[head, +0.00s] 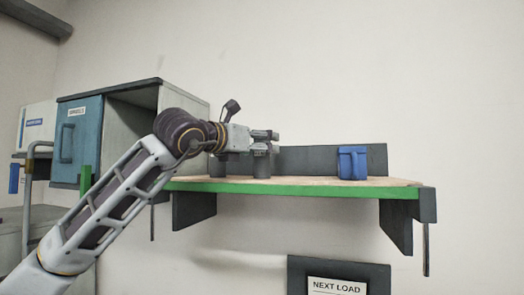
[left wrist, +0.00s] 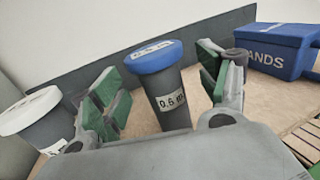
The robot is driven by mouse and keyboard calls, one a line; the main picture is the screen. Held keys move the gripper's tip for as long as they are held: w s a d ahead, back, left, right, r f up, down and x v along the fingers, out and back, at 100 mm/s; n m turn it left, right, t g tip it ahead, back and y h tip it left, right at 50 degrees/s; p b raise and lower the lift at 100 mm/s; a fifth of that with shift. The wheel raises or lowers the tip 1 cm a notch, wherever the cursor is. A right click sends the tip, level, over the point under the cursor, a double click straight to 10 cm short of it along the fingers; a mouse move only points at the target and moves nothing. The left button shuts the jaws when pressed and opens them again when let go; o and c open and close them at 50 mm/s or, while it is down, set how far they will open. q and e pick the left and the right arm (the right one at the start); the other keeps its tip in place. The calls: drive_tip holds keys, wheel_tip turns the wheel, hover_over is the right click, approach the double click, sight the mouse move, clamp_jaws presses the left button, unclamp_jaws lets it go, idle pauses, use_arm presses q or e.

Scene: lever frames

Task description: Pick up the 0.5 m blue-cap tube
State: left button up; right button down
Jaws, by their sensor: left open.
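The blue-cap tube (left wrist: 172,98) stands upright in the left wrist view, a dark cylinder with a white "0.5 m" label. My left gripper (left wrist: 161,82) is open, with one green-padded finger on each side of the tube. A gap shows between the tube and each finger, so the tube is not gripped. In the head view my left gripper (head: 265,141) is over the shelf, with dark cylinders below it; I cannot tell there which is the blue-cap tube. A white-cap dark tube (left wrist: 48,135) stands to the left, partly hidden by the left finger.
A blue bin (head: 352,163) stands on the right of the green-edged shelf (head: 310,186); its lettering ends in "ANDS" in the left wrist view (left wrist: 278,55). A dark back board (head: 320,159) runs behind.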

use_arm(q)
drive_tip(key=shift+x, duration=0.95)
drive_tip(key=shift+c, duration=0.2)
drive_tip(key=c, duration=1.2)
drive_tip(key=shift+c, duration=0.2)
drive_tip(key=shift+r, duration=0.2)
wheel_tip(320, 180, up, 18)
drive_tip(key=p, duration=0.1)
drive_tip(key=shift+f, duration=0.2)
